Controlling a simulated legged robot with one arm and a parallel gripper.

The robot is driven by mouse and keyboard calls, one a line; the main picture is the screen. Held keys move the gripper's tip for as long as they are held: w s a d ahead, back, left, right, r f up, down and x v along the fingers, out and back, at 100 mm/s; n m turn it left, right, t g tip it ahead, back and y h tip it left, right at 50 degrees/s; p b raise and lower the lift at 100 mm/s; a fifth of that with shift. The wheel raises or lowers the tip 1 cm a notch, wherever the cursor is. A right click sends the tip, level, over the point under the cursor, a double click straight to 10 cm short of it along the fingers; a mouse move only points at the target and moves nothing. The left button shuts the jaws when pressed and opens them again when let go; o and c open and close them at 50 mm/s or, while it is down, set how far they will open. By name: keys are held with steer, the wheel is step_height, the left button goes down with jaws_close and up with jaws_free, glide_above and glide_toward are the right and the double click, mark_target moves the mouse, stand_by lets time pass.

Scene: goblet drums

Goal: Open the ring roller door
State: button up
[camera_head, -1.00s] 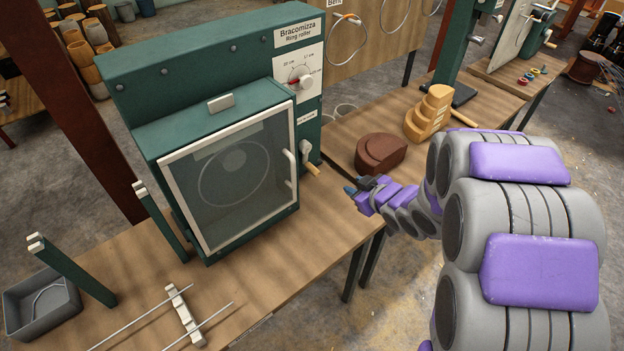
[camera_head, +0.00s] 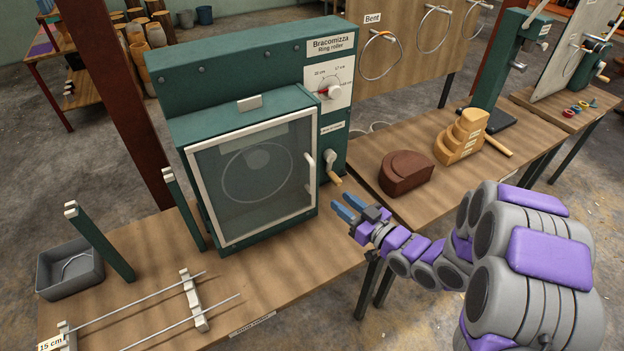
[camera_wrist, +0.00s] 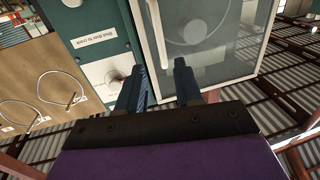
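The green ring roller (camera_head: 245,55) stands on the wooden bench. Its door (camera_head: 256,175) is closed, with a light frame, a dark see-through pane and a round ring shape behind it. The pale handle (camera_head: 310,173) is a vertical bar on the door's right edge. My gripper (camera_head: 346,209) is to the right of the door and in front of it, apart from the handle, its blue fingers spread and empty. In the wrist view my two fingers (camera_wrist: 160,80) point toward the door (camera_wrist: 215,35), and the handle (camera_wrist: 157,32) shows just beyond the gap between them.
A crank with a wooden knob (camera_head: 333,170) is right of the door. A brown block (camera_head: 406,172) and a stepped wooden block (camera_head: 463,138) stand further right. Green posts (camera_head: 184,208) and metal rods (camera_head: 150,297) are at the front left.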

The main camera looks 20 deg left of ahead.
mark_target(313, 180)
steer(key=b+x, duration=0.1)
steer(key=x, duration=1)
steer(key=shift+s+a+f+b, duration=0.1)
steer(key=shift+a+f+b, duration=0.05)
steer(key=shift+a+b, duration=0.15)
steer(key=shift+w+a+r, duration=0.2)
steer(key=shift+w, duration=0.35)
steer(key=shift+a, duration=0.2)
steer(key=shift+a+f, duration=0.1)
steer(key=shift+a, duration=0.15)
steer(key=c, duration=0.3)
steer(key=shift+d, duration=0.15)
jaws_close()
